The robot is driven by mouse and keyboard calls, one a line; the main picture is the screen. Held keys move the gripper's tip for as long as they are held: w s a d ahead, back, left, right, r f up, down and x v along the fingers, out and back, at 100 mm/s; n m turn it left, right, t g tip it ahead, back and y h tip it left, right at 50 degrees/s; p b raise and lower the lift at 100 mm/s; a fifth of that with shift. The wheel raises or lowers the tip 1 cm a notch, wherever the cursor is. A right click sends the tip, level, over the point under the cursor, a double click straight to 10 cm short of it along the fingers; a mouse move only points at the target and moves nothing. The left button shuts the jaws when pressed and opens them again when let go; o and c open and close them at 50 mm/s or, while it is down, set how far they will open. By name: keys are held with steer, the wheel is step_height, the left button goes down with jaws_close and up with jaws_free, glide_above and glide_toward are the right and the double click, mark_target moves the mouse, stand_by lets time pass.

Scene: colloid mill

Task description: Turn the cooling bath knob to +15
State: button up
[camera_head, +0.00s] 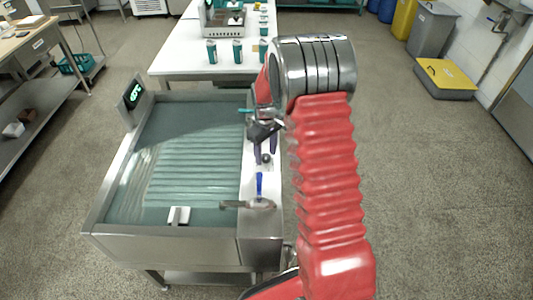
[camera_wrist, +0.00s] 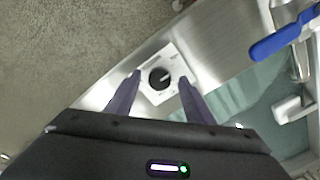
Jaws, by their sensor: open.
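The cooling bath (camera_head: 110,215) is a steel tank of water with a steel side ledge. Its knob (camera_wrist: 160,78) is small, round and black with a pale pointer line, on a white dial plate (camera_wrist: 172,62). The pointer aims toward the upper right in the wrist view; the dial marks are too small to read. My gripper (camera_wrist: 160,80) is open, its two dark fingers on either side of the knob, apart from it in the picture. In the head view the knob (camera_head: 266,158) shows just below my gripper. A green-lit display (camera_head: 134,92) stands at the bath's far left corner; its digits are unclear.
A blue lever handle (camera_wrist: 283,38) sits on the same ledge; it also shows in the head view (camera_head: 260,185), beside a metal spout (camera_head: 240,204). A white table (camera_head: 185,55) with several teal cups is behind the bath.

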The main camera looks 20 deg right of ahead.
steer(key=shift+f, duration=0.2)
steer(key=shift+c, duration=0.6)
steer(key=shift+d, duration=0.1)
steer(key=c, duration=0.9)
